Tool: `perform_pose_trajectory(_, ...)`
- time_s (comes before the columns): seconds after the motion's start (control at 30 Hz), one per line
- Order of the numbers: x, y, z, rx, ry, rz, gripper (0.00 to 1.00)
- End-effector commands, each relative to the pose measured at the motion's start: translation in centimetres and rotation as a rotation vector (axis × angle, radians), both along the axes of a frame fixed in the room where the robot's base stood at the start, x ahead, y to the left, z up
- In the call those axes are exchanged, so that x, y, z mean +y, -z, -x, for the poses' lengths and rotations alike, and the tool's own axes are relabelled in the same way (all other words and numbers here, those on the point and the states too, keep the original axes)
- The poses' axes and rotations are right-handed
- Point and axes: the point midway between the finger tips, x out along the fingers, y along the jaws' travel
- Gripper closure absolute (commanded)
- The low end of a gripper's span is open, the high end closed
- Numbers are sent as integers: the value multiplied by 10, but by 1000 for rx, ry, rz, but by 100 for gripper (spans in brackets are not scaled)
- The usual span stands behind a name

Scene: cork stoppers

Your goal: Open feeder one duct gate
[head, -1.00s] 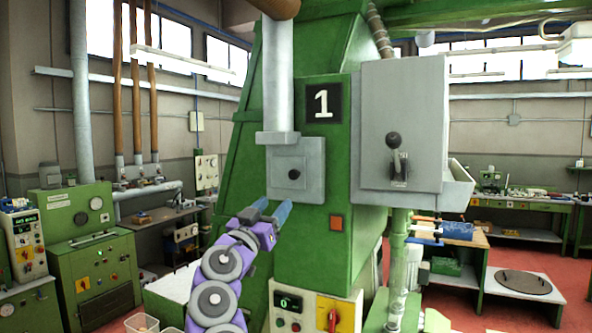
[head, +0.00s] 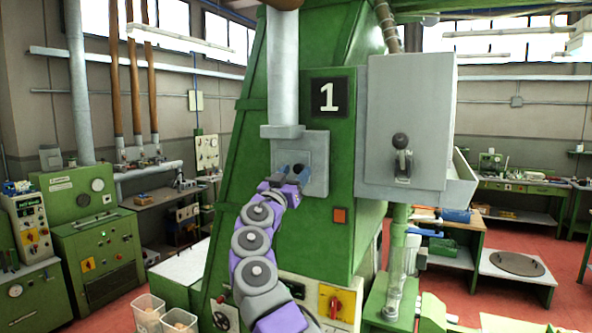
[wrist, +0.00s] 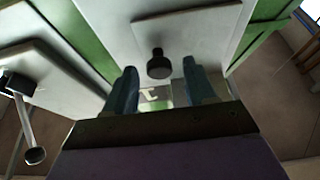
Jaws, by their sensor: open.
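The duct gate is a grey square plate (head: 319,150) on the front of the green feeder marked 1, under a grey vertical duct (head: 283,75). A black round knob (wrist: 159,66) sticks out of it. My gripper (head: 290,171) is at the plate, its blue fingers open. In the wrist view the knob appears between the two fingertips, with a gap on each side. I cannot tell how deep the fingers reach around it. In the head view my gripper partly covers the knob and the lower plate.
A grey box (head: 408,110) with a black-knobbed lever (head: 402,155) juts out right of the gate; the lever shows at left in the wrist view (wrist: 25,120).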

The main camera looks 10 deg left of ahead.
Motion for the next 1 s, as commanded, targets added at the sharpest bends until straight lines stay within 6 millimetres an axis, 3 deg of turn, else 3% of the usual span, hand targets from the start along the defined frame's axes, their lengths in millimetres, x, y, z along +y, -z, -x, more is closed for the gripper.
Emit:
perform_pose_trajectory(0.43, -12, -3, -5, 1, 1, -6, 45)
perform_pose_trajectory(1.0, -2, -2, -3, 1, -4, -1, 99)
